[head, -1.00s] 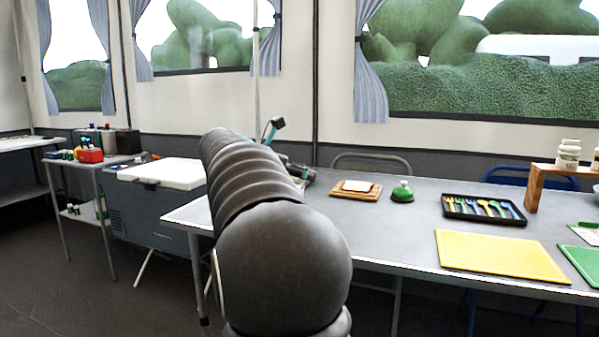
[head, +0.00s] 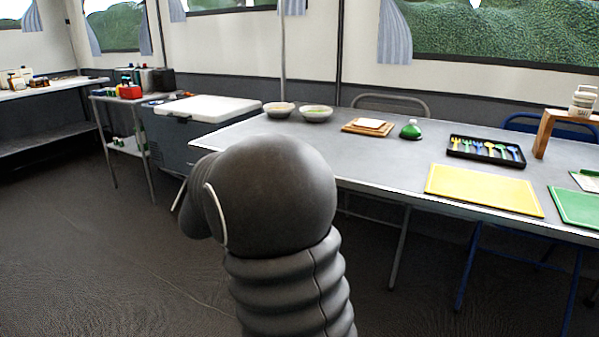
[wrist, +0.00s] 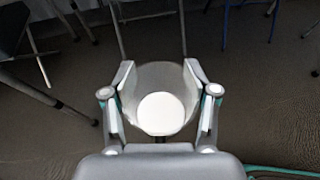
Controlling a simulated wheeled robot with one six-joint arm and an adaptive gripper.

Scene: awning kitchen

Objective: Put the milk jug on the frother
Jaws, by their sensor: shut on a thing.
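The milk jug (wrist: 160,110) is a round grey vessel with white milk inside, seen from above in the wrist view. My gripper (wrist: 159,68) is shut on it, with a finger on each side of its wall. The jug appears upright, over the dark floor. The head view shows only my arm, with the gripper and jug out of sight. I cannot make out a frother in either view.
The grey table (head: 385,172) holds two bowls (head: 317,114), a green bell-shaped item (head: 411,130), a cutlery tray (head: 486,150) and a yellow board (head: 484,190). A cool box (head: 205,107) and a side table (head: 118,97) stand left. Floor at left is clear.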

